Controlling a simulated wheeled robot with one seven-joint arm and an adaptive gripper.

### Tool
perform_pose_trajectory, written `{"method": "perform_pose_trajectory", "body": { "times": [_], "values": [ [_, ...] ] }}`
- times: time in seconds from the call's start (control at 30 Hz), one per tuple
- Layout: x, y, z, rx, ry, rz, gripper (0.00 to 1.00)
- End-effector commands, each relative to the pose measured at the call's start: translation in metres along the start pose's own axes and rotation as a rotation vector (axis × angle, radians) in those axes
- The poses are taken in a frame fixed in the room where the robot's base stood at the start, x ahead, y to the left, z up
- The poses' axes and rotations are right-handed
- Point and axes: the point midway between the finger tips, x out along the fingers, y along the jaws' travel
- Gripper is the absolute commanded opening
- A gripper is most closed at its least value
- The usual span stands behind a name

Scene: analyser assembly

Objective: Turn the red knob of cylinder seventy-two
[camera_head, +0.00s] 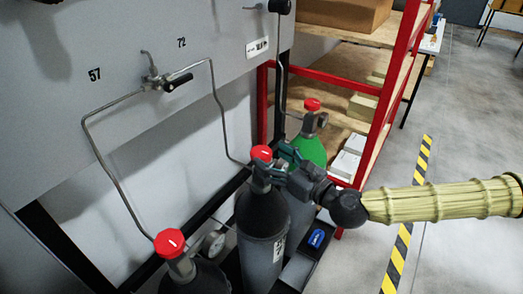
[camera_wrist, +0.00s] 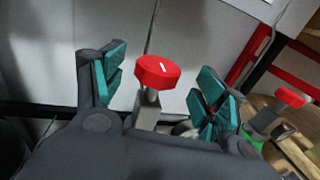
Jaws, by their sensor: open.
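The label "72" (camera_head: 182,42) is on the grey wall panel, and a thin pipe from beside it runs down to the middle dark cylinder (camera_head: 262,225). That cylinder's red knob (camera_head: 262,153) has a white mark on top. In the wrist view the red knob (camera_wrist: 158,71) sits between the two teal-padded fingers, with a gap on each side. My gripper (camera_head: 278,163) is open beside the valve, reaching in from the right; it also shows in the wrist view (camera_wrist: 160,82). In the head view the gripper hides part of the valve.
Another red-knobbed cylinder (camera_head: 170,242) stands at the front left, under a pipe from "57". A green cylinder (camera_head: 310,148) with a red knob (camera_head: 312,104) stands close behind my gripper. A red-framed shelf (camera_head: 383,95) is at the back right.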

Motion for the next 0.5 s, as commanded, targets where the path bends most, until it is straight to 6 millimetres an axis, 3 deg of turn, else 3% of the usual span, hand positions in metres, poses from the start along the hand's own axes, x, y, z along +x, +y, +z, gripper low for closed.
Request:
{"method": "perform_pose_trajectory", "body": {
  "times": [0.2, 0.5],
  "values": [
    [0.026, 0.001, 0.001, -0.001, 0.0, 0.001, 0.72],
    [0.044, 0.0, 0.0, 0.0, 0.0, 0.0, 0.72]
  ]
}}
